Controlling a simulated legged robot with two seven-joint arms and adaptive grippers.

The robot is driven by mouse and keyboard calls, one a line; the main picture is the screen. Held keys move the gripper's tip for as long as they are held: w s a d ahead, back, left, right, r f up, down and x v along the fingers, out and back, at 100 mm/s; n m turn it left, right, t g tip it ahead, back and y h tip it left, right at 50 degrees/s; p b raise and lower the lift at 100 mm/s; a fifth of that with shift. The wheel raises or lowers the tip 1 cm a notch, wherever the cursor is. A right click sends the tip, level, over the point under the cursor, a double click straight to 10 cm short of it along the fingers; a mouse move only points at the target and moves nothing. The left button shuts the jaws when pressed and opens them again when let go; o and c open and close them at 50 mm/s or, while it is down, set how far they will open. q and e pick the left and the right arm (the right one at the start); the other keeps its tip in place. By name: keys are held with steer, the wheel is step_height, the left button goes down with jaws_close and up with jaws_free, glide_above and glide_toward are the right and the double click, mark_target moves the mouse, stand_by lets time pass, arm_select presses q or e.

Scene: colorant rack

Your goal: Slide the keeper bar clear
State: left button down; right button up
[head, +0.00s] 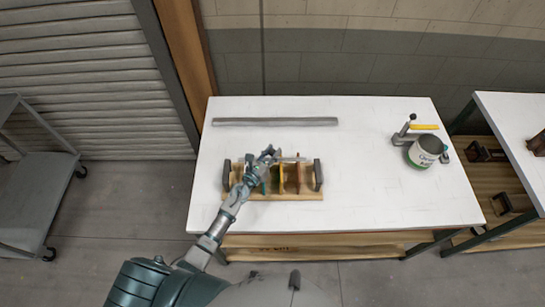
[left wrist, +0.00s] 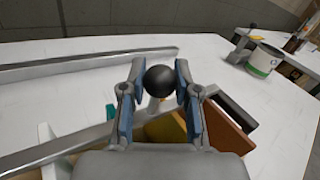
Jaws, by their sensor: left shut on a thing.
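The rack (head: 262,196) stands on the white table, with a wooden base and dark end brackets. Several coloured plates stand upright in it, teal, yellow and brown-orange. The keeper bar (head: 291,159), a thin grey metal bar, lies across the top of the rack; it also shows in the left wrist view (left wrist: 75,143). A black ball knob (left wrist: 160,81) on a pale stem sits by the bar. My left gripper (head: 268,152) is over the rack, its two blue-padded fingers (left wrist: 158,72) shut on the knob from both sides. My right gripper is out of view.
A long grey strip (head: 275,121) lies on the table (head: 370,205) behind the rack. A labelled can (head: 427,150) and a clamp-like device (head: 403,137) stand at the right. The tabletop between rack and can is clear. A second table (head: 515,120) stands further right.

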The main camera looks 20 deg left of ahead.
arm_select(q)
steer(key=w, duration=0.2)
steer(key=w+a+b, duration=0.1)
steer(key=w, duration=0.1)
steer(key=shift+w+a, duration=0.2)
steer(key=shift+w, duration=0.1)
steer(key=c, duration=0.8)
jaws_free()
steer(key=v, duration=1.2)
steer(key=shift+f, duration=0.1)
